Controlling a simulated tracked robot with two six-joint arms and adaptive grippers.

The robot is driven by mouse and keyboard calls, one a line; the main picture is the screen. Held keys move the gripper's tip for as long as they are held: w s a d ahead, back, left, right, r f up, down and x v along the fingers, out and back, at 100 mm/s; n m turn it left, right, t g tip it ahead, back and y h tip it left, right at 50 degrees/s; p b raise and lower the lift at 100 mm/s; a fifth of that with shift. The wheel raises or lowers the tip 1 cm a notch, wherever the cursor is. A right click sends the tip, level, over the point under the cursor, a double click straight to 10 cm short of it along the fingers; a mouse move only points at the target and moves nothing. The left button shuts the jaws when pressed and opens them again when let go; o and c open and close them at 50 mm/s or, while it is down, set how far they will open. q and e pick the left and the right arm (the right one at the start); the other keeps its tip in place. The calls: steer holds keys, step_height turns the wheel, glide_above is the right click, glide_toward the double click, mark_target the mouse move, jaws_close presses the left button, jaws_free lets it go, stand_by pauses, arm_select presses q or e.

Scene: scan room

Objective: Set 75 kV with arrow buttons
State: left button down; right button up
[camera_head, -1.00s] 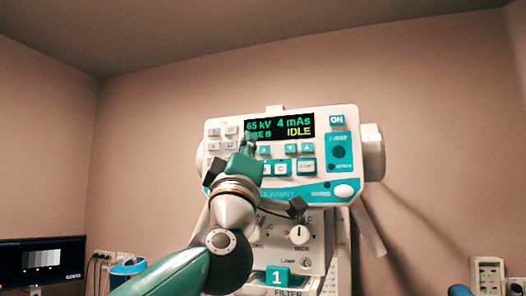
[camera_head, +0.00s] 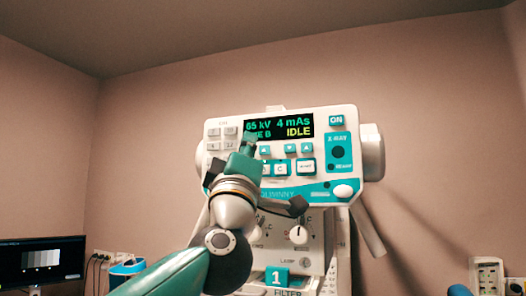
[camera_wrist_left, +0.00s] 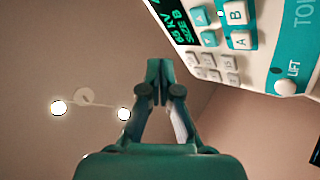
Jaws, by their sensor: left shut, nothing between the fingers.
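The control panel (camera_head: 320,148) of the X-ray unit faces me. Its display (camera_head: 279,126) reads 65 kV, 4 mAs and IDLE, with the size line partly covered. Arrow buttons sit below it: an up arrow (camera_head: 264,149) right beside my gripper, and a down (camera_head: 290,148) and an up (camera_head: 306,148) further right. My left gripper (camera_head: 250,139) is shut and empty, in front of the display's lower left, hiding the panel there. In the left wrist view the shut fingertips (camera_wrist_left: 160,64) show against the wall, left of two arrow buttons (camera_wrist_left: 200,17). I cannot tell whether they touch anything. My right gripper is not in view.
Size buttons (camera_head: 229,131) are left of the display. A teal ON button (camera_head: 336,119) and X-ray section (camera_head: 338,152) are at the right. Knobs (camera_head: 298,233) sit on the housing below. A monitor (camera_head: 41,262) stands at lower left.

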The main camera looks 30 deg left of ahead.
mark_target(264, 150)
arm_select(q)
steer(key=s+d+r+m+t+h, duration=0.1)
steer(key=d+m+t+h, duration=0.35)
steer(key=m+h, duration=0.85)
steer(key=s+a, duration=0.1)
steer(key=s+a+m+g+b, duration=0.1)
steer(key=a+f+g+b, duration=0.1)
steer(key=a, duration=0.1)
steer(key=shift+s+m, duration=0.3)
steer(key=shift+s, duration=0.1)
steer(key=w+a+p, duration=0.2)
steer(key=w+p, duration=0.3)
steer(key=w, duration=0.3)
steer(key=shift+w+h+p, duration=0.25)
steer(key=shift+h+p, duration=0.05)
steer(key=shift+h, duration=0.1)
steer(key=shift+g, duration=0.25)
